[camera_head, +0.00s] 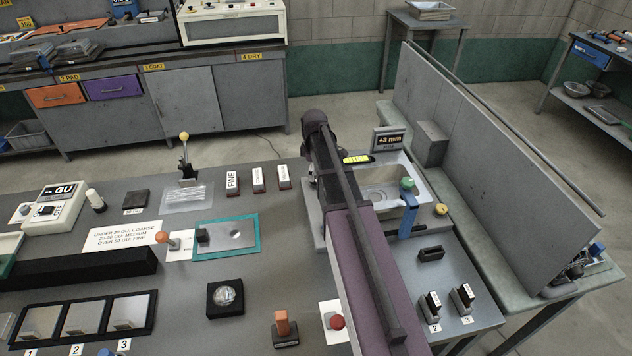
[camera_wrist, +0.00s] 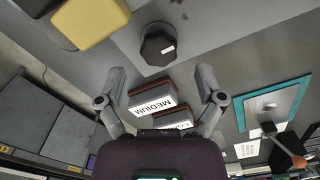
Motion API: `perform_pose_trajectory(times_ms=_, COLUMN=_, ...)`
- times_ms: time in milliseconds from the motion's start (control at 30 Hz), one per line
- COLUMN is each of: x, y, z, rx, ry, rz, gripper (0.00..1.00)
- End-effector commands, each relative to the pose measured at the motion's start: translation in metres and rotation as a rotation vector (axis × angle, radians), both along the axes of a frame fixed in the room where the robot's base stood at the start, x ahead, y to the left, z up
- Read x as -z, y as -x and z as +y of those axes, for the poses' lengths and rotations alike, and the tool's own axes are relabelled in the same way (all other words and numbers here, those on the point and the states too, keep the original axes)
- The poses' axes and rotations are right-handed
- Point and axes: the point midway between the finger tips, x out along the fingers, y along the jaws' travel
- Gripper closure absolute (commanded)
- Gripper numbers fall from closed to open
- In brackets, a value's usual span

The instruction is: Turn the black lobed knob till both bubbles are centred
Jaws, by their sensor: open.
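The black lobed knob (camera_wrist: 157,46) shows in the wrist view near the top centre, with a small white mark on its face. My gripper (camera_wrist: 161,82) is open and empty, its two fingers spread wide. In that picture the knob lies above the gap between the fingertips, apart from both. In the head view my arm covers the place around it and I cannot make out the knob or fingers. A bright yellow-green vial (camera_head: 357,159) sits beside my arm in the head view; its bubble is too small to read. I cannot make out a second vial.
A display (camera_head: 390,139) reads +3 mm behind the sink basin (camera_head: 385,188). Labelled blocks, including MEDIUM (camera_wrist: 153,99), stand near my fingers in the wrist view. A yellow block (camera_wrist: 90,22) is at its upper left. A teal-edged plate (camera_head: 226,237) lies left of my arm.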

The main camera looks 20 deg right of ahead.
Motion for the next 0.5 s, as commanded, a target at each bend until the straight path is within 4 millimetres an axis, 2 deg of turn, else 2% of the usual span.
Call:
perform_pose_trajectory(times_ms=33, x=0.008, y=0.0, z=0.0, rx=0.0, ry=0.0, rz=0.0, gripper=0.13)
perform_pose_trajectory(times_ms=200, x=0.019, y=0.0, z=0.0, rx=0.0, ry=0.0, rz=0.0, gripper=0.13)
perform_pose_trajectory(times_ms=500, x=0.027, y=0.0, z=0.0, rx=-0.001, ry=0.0, rz=0.0, gripper=0.13)
